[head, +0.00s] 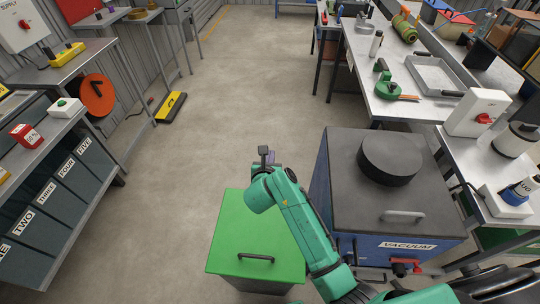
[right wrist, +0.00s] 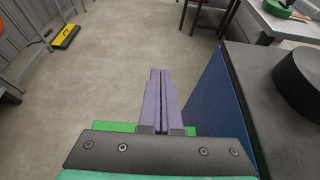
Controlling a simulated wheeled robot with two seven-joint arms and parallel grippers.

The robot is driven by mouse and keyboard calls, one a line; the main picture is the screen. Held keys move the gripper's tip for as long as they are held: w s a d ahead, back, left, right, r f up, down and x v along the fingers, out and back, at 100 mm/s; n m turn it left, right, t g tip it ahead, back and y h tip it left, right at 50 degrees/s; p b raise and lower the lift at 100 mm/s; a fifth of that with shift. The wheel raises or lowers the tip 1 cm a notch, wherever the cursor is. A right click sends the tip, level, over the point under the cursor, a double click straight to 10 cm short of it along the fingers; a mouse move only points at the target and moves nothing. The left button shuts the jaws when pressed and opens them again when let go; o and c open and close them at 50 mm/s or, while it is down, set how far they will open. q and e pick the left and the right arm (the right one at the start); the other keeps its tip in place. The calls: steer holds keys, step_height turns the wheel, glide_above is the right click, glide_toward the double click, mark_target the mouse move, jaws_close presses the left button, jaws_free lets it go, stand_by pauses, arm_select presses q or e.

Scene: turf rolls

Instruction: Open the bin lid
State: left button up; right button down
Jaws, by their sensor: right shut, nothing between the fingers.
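The green bin lid (head: 232,232) lies flat and closed on the bin in the head view, with a dark bar handle (head: 256,257) near its front edge. My right arm reaches across the lid's right side. My right gripper (head: 268,157) is beyond the lid's far edge, away from the handle. In the right wrist view its purple fingers (right wrist: 161,100) are together and empty, above bare floor. A strip of the green lid (right wrist: 112,127) shows behind the gripper there; the handle is hidden in that view. The bin's body is mostly hidden under the lid. My left gripper is not in view.
A blue vacuum cabinet (head: 400,247) with a dark top and black round piece (head: 390,158) stands close to the right of the bin. Shelving with labelled bins (head: 50,205) stands at left. A workbench (head: 400,105) is at back right. The floor (head: 235,90) beyond the bin is clear.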

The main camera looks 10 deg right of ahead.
steer(key=shift+w, duration=0.1)
steer(key=shift+a, duration=0.1)
steer(key=b+v, duration=0.3)
steer(key=v, duration=1.1)
steer(key=shift+s, duration=0.25)
steer(key=shift+a, duration=0.1)
